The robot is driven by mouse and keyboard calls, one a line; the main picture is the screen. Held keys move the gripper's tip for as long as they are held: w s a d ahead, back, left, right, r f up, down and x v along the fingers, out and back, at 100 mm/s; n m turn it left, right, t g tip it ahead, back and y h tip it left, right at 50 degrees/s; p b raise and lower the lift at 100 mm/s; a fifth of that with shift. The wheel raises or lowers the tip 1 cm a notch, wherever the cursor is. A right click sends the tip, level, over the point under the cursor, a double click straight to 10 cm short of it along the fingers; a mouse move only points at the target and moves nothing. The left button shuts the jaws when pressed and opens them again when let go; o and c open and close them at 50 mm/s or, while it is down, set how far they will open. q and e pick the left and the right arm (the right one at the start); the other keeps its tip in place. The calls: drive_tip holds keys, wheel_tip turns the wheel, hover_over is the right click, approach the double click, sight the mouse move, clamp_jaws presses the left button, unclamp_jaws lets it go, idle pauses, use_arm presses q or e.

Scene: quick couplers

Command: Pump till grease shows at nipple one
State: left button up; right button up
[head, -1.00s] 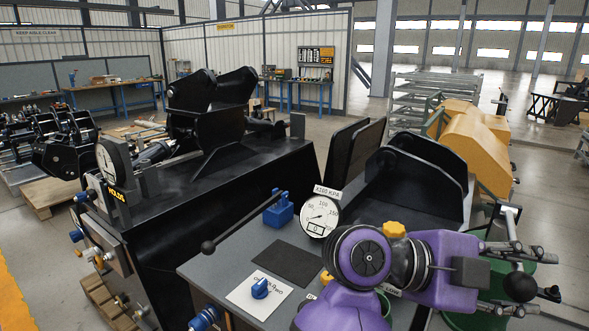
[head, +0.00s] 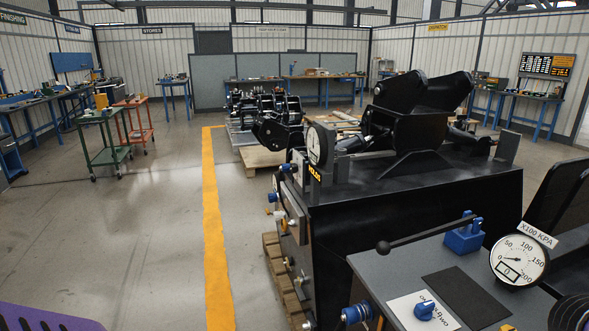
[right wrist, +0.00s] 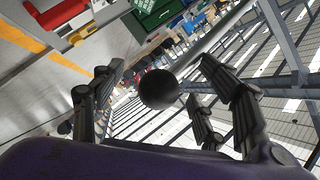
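The black machine (head: 410,215) stands right of centre in the head view, with small fittings (head: 290,223) on its left side face; no grease can be made out there. A blue lever block (head: 463,238) with a black ball-ended lever sits on the grey bench top (head: 400,270). The dial gauge (head: 519,261), marked X100 KPA, shows 0 in its window. A blue selector knob (head: 424,309) sits on a white card. In the right wrist view, my right gripper (right wrist: 165,95) is open, with a black ball knob (right wrist: 158,88) on a rod between its fingers, gaps on both sides. My left gripper is out of view.
A round gauge (head: 316,146) stands on the machine near the HOLDS label. Wooden pallets (head: 285,285) lie at its left foot. A yellow floor line (head: 215,230) runs beside it, with open floor to the left. Green (head: 105,150) and red (head: 135,125) carts stand further back.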

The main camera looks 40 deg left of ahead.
drive_tip(key=shift+a, duration=0.35)
drive_tip(key=shift+a+r, duration=0.1)
drive_tip(key=shift+a, duration=0.45)
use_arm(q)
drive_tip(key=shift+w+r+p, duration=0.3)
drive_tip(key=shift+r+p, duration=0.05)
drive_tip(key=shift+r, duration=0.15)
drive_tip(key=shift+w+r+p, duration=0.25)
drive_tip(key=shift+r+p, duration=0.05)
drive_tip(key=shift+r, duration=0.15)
use_arm(e)
drive_tip(key=v, duration=0.6)
